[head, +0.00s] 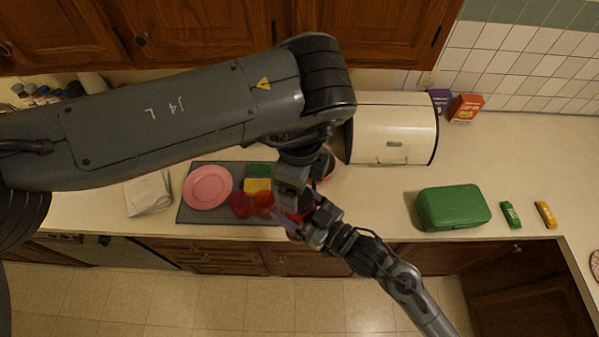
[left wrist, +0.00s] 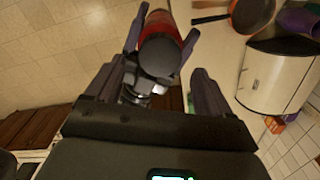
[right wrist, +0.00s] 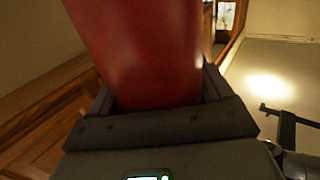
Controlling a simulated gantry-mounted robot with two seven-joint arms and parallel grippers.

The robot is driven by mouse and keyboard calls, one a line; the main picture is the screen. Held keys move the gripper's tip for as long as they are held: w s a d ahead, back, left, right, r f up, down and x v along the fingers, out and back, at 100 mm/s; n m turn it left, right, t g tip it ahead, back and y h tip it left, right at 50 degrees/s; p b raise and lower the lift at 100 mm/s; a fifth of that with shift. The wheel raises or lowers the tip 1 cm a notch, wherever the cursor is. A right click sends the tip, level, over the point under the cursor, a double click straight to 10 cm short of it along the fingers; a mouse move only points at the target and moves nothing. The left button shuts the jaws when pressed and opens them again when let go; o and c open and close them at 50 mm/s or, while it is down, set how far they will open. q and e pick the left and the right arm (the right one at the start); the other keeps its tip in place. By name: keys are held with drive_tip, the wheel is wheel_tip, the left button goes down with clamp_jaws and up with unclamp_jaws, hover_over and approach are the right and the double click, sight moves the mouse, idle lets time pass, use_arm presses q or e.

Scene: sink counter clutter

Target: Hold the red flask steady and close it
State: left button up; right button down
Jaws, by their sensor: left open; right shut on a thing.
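The red flask (head: 293,234) is held above the front edge of the counter, mostly hidden by my arms in the head view. My right gripper (right wrist: 160,88) is shut around its red body, which fills the middle of the right wrist view. In the left wrist view the red flask (left wrist: 161,24) has a dark grey round top (left wrist: 157,58) turned towards that camera; I cannot tell how the top is seated. My left gripper (left wrist: 162,80) is open, its fingers spread either side of the line to the grey top, with no visible contact.
A dark mat (head: 187,212) holds a pink plate (head: 208,187), a yellow sponge (head: 256,185) and red cups. A cream bread bin (head: 390,125) stands behind on the right. A green box (head: 453,207) sits further right. The counter between bin and box is clear.

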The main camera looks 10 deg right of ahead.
sight(299, 197)
use_arm(q)
drive_tip(key=shift+f, duration=2.25)
drive_tip(key=c, duration=1.1)
drive_tip(key=m, duration=0.6)
drive_tip(key=shift+o, duration=0.2)
drive_tip(key=m, duration=0.5)
drive_tip(key=shift+m, duration=0.3)
drive_tip(key=o, duration=1.2)
drive_tip(key=shift+c, duration=0.2)
